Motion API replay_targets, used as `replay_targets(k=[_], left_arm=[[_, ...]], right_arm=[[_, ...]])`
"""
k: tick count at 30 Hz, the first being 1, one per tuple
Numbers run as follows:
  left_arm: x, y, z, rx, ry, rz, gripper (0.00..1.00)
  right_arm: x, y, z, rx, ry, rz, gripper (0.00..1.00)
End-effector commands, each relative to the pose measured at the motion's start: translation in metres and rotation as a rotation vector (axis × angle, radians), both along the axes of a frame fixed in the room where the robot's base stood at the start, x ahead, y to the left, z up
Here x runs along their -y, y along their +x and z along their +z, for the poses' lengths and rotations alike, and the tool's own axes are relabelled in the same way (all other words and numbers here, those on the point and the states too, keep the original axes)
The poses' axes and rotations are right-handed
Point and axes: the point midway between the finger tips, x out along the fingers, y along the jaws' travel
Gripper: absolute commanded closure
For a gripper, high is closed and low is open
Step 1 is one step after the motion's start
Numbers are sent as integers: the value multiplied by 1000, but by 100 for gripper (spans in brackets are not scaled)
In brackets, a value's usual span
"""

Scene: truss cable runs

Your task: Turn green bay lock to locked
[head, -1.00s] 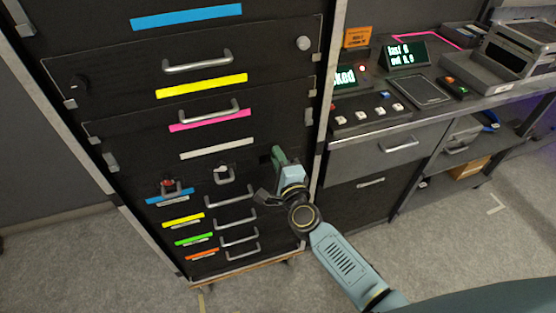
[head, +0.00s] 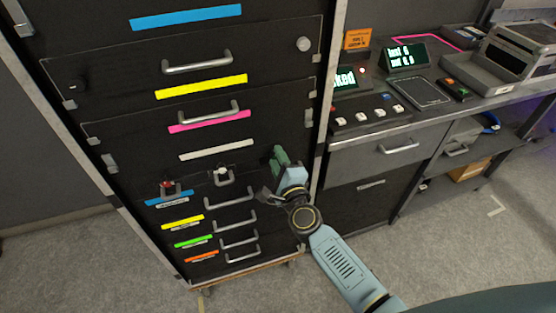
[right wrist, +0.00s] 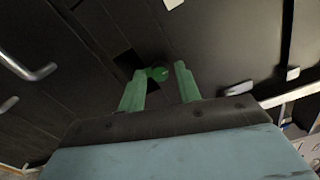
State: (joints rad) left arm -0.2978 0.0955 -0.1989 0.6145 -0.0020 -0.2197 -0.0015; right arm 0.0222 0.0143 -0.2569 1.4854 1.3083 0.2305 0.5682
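The green bay lock is a small round green knob (right wrist: 158,73) on the dark cabinet front, with a dark square patch beside it, in the right wrist view. My right gripper (right wrist: 160,84) has two green fingers, spread apart. The knob shows between the fingertips, closer to the left finger, with a clear gap to the right one. I cannot tell whether the left finger touches it. In the head view the right gripper (head: 281,160) is at the cabinet's lower right side and hides the lock. My left gripper is not in view.
The tall dark cabinet (head: 120,95) has several drawers with metal handles and coloured strips. A red-topped lock (head: 167,184) and a white-topped one (head: 222,171) sit left of the gripper. A workbench with a button panel (head: 366,117) and small displays stands right.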

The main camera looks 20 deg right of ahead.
Motion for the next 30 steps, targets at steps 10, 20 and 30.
replay_targets(k=[10,20,30], left_arm=[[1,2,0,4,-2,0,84],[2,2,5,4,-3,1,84],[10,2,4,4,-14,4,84]], right_arm=[[0,-1,1,1,-2,1,59],[2,-49,0,-3,-3,2,59],[4,-116,0,-1,-1,0,59]])
